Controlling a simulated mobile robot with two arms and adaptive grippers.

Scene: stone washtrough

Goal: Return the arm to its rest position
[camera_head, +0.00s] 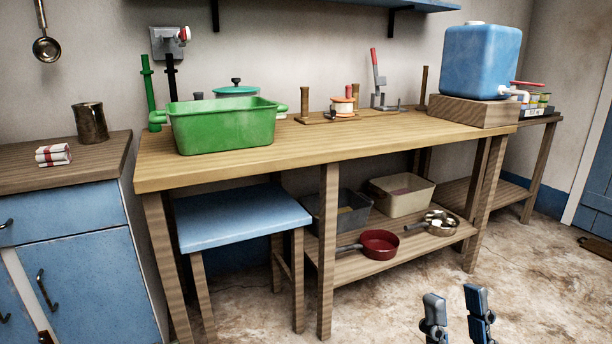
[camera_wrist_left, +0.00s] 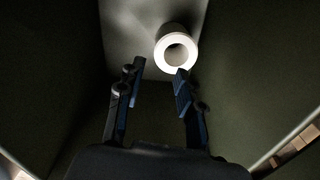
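My right gripper (camera_head: 457,306) shows at the bottom right of the head view. Its two fingers are apart with nothing between them, and it hangs in front of the wooden workbench (camera_head: 330,165), over the floor. My left arm and gripper are out of the head view. In the left wrist view my left gripper (camera_wrist_left: 158,88) has its fingers apart and appears empty. Beyond its fingertips is a white ring-shaped thing (camera_wrist_left: 165,58) among dark surfaces; I cannot tell what it is.
On the workbench are a green basin (camera_head: 222,126) and a blue water container (camera_head: 480,60) on a wooden block. A blue-topped stool (camera_head: 243,216) stands under it. A red pan (camera_head: 380,244) is on the low shelf.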

